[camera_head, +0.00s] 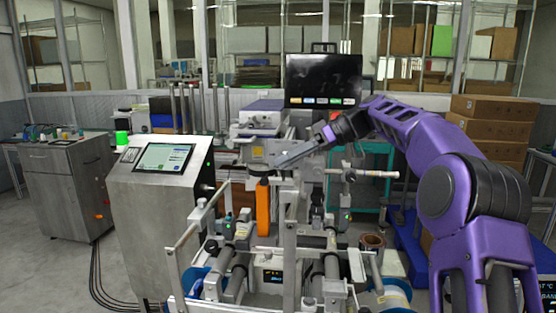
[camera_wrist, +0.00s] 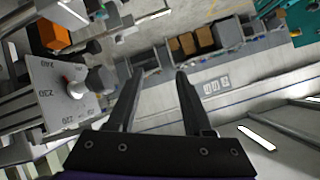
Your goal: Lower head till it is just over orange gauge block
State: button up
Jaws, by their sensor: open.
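The orange gauge block (camera_head: 263,208) stands upright under the machine's head (camera_head: 258,152) in the middle of the head view. An orange patch, likely the same block (camera_wrist: 48,36), shows at the upper left of the wrist view. The gap between head and block is too small to judge. A grey plate with printed numbers (camera_wrist: 52,98) and a dark knob (camera_wrist: 101,80) lies left of my fingers in the wrist view. My gripper (camera_head: 284,162) reaches in from the right, beside the head. In the wrist view my gripper (camera_wrist: 159,74) is open, with nothing between its fingers.
Rollers and rails (camera_head: 235,275) fill the space below the head. A grey cabinet with a touch screen (camera_head: 163,158) stands at the left, and a black monitor (camera_head: 324,80) is behind. A white-tipped rod (camera_head: 375,174) sticks out to the right. Cardboard boxes (camera_head: 490,130) are stacked at the right.

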jog(key=w+d+f+n+t+y, duration=0.1)
jog(key=w+d+n+y, duration=0.15)
jog(key=d, duration=0.35)
jog(key=w+d+f+n+y, duration=0.2)
jog(key=w+d+y, duration=0.2)
jog(key=d, duration=0.3)
jog(key=shift+h, duration=0.25)
jog(key=a, duration=0.6)
jog(key=w+a, duration=0.1)
jog(key=a, duration=1)
jog(key=shift+w+a, duration=0.15)
jog(key=shift+a, duration=0.15)
jog(key=shift+w+f, duration=0.1)
grip_shut()
